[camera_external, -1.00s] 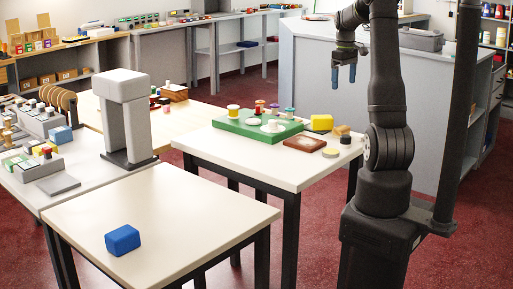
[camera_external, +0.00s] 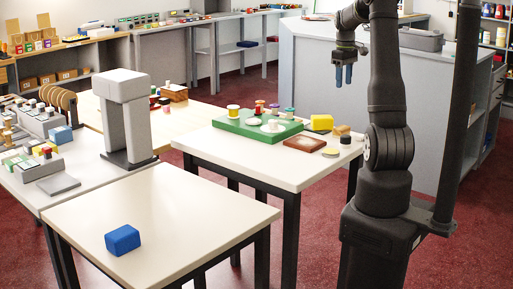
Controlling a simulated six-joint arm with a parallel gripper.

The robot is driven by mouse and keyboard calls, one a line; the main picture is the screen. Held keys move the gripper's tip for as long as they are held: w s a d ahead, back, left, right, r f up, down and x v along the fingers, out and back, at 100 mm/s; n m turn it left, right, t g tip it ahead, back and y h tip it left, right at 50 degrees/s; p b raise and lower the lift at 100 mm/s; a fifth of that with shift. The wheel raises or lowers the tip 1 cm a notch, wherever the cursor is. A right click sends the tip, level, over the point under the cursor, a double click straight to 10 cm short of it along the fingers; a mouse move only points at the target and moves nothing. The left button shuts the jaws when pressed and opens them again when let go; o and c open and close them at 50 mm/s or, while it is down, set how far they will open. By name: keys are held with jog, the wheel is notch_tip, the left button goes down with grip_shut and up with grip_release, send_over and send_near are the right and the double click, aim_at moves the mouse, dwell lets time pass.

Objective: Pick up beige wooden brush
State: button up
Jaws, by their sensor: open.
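My gripper (camera_external: 344,76), with blue fingertips, points down and is open and empty. In the picture it sits above the white table with the green tray, well clear of the tabletop. A small tan block-like thing (camera_external: 342,130) lies near that table's far right corner, below the gripper in the picture. It may be the beige wooden brush, but it is too small to tell, and no bristles can be made out.
The white table (camera_external: 240,160) also holds a green tray (camera_external: 228,124) with several round items, a yellow block (camera_external: 320,122), a brown tray (camera_external: 304,144), a round yellow piece (camera_external: 331,152) and a dark jar (camera_external: 346,139). A blue block (camera_external: 122,240) sits on the mostly clear front table.

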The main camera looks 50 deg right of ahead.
dwell(0.3)
jog(key=m, duration=1.8)
send_over(342, 127)
jog(key=f, duration=1.3)
jog(key=shift+a+f, duration=0.15)
jog(key=shift+a, duration=0.15)
jog(key=shift+d+f, duration=0.2)
jog(key=shift+f, duration=2.4)
jog(key=c, duration=0.8)
jog(key=shift+o, duration=0.2)
